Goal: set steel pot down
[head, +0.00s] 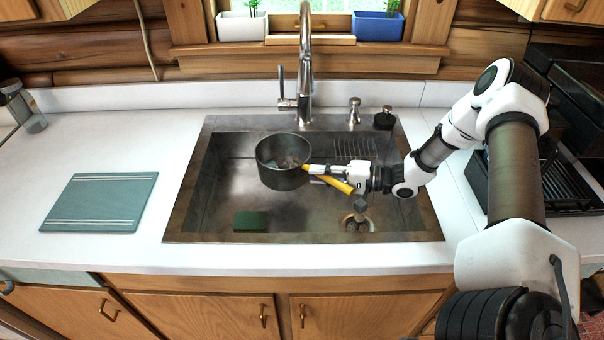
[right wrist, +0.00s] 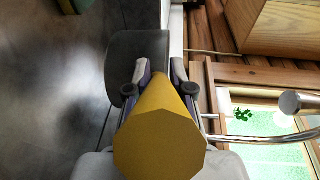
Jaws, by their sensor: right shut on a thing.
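The steel pot (head: 283,178) is upright within the sink's outline, left of my right gripper. Something pale shows inside it, too small to name. Its yellow handle (head: 340,186) points right and toward the front. My right gripper (head: 310,171) is shut on the handle close to the pot's wall. In the right wrist view the yellow handle (right wrist: 158,145) runs between the two fingers (right wrist: 160,80), with the dark pot side (right wrist: 137,55) beyond. I cannot tell whether the pot touches the sink floor. My left gripper is not in view.
The steel sink (head: 300,237) holds a green sponge (head: 251,221), a drain (head: 356,223) and a wire rack (head: 354,147). The faucet (head: 305,60) rises behind the pot. A teal board (head: 100,201) lies on the left counter, with bare white counter around it. A black dish rack (head: 570,190) stands right.

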